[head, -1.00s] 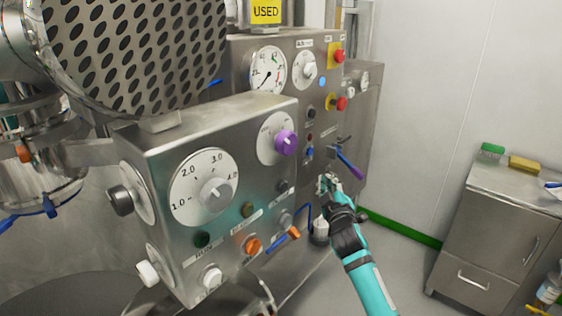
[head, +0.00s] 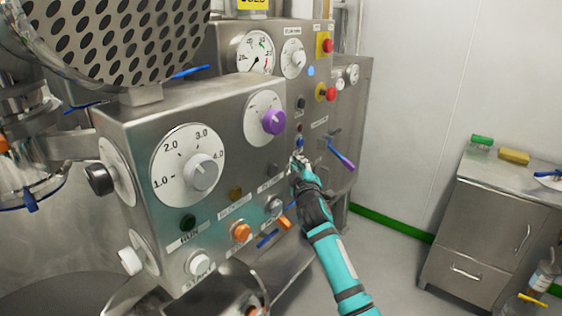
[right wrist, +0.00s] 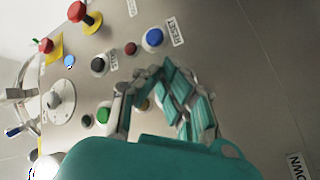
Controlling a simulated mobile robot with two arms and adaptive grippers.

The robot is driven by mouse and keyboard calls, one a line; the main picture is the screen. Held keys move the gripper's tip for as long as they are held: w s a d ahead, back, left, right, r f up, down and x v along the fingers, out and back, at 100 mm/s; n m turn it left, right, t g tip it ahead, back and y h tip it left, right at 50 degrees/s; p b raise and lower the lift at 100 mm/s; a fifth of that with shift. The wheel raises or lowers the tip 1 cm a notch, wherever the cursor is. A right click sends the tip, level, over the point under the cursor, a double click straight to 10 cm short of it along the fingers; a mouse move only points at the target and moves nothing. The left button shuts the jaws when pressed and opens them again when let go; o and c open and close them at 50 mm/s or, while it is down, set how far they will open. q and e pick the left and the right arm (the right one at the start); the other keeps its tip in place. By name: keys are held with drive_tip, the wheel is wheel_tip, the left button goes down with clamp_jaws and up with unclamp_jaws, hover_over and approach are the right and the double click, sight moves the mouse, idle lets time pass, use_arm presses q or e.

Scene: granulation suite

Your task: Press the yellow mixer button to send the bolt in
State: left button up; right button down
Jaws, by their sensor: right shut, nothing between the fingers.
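My right gripper (head: 298,161) is shut and empty, its tips close to the rear control panel (head: 282,92), just below a blue button (head: 299,141). Whether it touches the panel I cannot tell. In the right wrist view the gripper (right wrist: 156,78) is in front of the panel, beside the blue button (right wrist: 153,37) marked RESET and a green button (right wrist: 103,115). A small yellowish patch (right wrist: 145,104) shows partly hidden behind the fingers. An amber button (head: 235,193) sits on the nearer control box. No bolt can be made out. My left gripper is out of view.
The nearer box (head: 150,118) carries a purple knob (head: 273,121) and an orange button (head: 240,232), and juts out left of my arm. A blue-purple lever (head: 340,155) sticks out right of the gripper. Red stop buttons (head: 327,46) sit above. Floor toward the cabinet (head: 490,215) is clear.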

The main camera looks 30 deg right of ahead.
drive_tip(key=shift+w+a, duration=0.35)
drive_tip(key=shift+w, duration=0.55)
drive_tip(key=shift+b, duration=0.3)
idle(0.6)
drive_tip(key=shift+w+a, duration=0.2)
drive_tip(key=shift+w, duration=0.2)
